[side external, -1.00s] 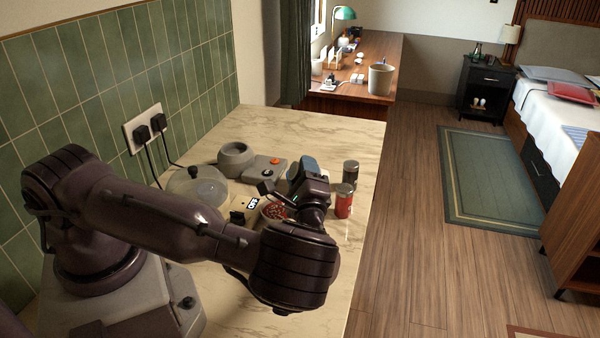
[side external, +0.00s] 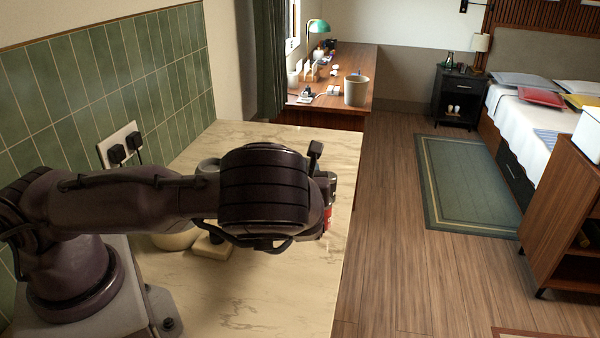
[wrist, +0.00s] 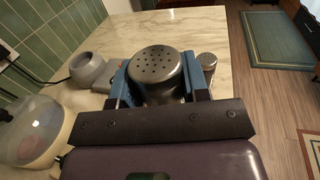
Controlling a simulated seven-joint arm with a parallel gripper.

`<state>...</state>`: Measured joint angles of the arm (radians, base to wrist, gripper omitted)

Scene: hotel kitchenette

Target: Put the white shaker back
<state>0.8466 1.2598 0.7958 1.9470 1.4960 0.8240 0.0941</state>
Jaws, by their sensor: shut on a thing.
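In the wrist view my gripper (wrist: 160,90) has its blue fingers on either side of a shaker with a grey metal lid full of holes (wrist: 157,65). The shaker's lid faces the camera; its body is mostly hidden, so I cannot tell its colour. A second, smaller-looking metal lid (wrist: 208,61) shows beyond the right finger. In the side view my gripper (side external: 326,188) is largely behind my wrist, near the counter's right edge. A bit of a red shaker (side external: 328,216) shows below it. No white shaker body is visible.
A round grey holder (wrist: 90,72) stands left of my gripper. A clear-lidded round appliance (wrist: 30,125) is further left. The marble counter (side external: 290,135) is clear at its far end; its right edge (side external: 352,200) drops to the floor.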

